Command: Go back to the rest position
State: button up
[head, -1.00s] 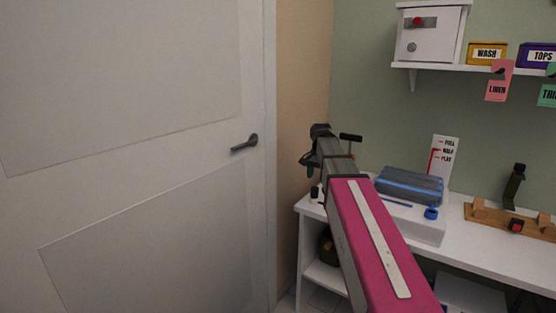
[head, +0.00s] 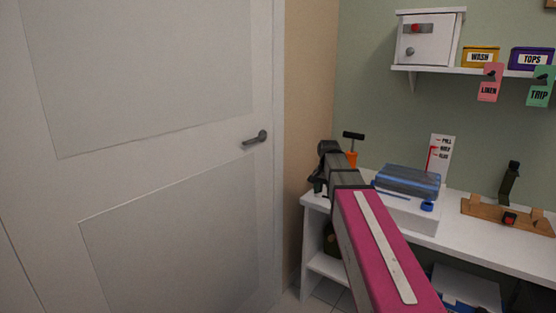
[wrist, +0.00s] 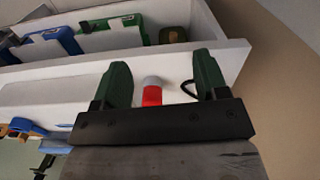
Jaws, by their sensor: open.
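My gripper (wrist: 160,84) is open in the wrist view, with two dark green fingers spread apart. A red and white object (wrist: 152,92) shows between the fingers, on or near the white bench; I cannot tell how far it is from them. In the head view my pink and grey arm reaches up from the lower right, and its dark end (head: 322,170) is beside the left end of the bench. The fingertips are hard to make out there.
The white bench (head: 480,245) carries a blue-topped box (head: 408,180), a wooden stand (head: 490,215) and an orange item with a black T-handle (head: 353,136). A shelf above holds a white box (head: 428,38) and labelled bins. A closed door (head: 150,170) fills the left.

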jog(key=s+f+n, duration=0.3)
jog(key=s+f, duration=0.6)
jog(key=f, duration=0.3)
jog(key=s+f+n, duration=0.3)
jog(key=s+f, duration=0.7)
jog(key=f, duration=0.2)
jog(key=shift+s+f, duration=0.15)
jog(key=shift+s, duration=0.1)
